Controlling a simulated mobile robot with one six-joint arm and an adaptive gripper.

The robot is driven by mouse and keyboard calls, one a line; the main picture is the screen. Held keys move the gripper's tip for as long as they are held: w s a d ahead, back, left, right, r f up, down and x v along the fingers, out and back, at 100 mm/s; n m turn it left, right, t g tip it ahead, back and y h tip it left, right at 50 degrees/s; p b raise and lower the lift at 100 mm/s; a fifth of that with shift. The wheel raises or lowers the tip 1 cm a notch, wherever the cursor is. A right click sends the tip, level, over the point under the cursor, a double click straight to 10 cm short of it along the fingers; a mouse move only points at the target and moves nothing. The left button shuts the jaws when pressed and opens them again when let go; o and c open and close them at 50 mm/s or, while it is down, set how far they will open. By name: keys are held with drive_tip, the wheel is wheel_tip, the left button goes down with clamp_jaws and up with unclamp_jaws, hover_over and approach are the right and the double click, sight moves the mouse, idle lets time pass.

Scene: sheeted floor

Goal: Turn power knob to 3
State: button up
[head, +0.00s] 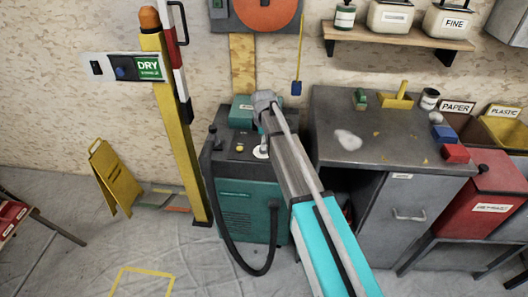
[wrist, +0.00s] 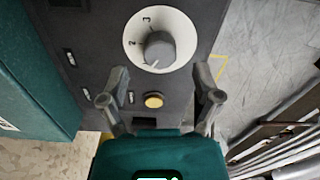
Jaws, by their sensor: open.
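The power knob (wrist: 159,48) is a grey knob on a round white dial (wrist: 134,58) set in a dark panel. The numerals 2 and 3 show on the dial, and a pale mark shows on the lower part of the knob. The dial (head: 261,153) also shows, partly hidden by my arm, on top of the teal machine (head: 248,205) in the head view. My gripper (wrist: 160,75) is open and empty, its two fingers spread below and to either side of the knob, apart from it. In the head view my arm reaches over the machine, with its end above the panel.
A round yellow button (wrist: 153,100) sits between the fingers, beside small switches (wrist: 70,58). A black hose (head: 238,258) loops down the machine's front. A grey cabinet (head: 385,185) stands close on the right. A yellow post (head: 178,130) stands left.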

drive_tip(key=shift+f+b, duration=1.35)
drive_tip(key=shift+f, duration=0.25)
drive_tip(key=c, duration=1.1)
drive_tip(key=shift+d, duration=0.1)
clamp_jaws()
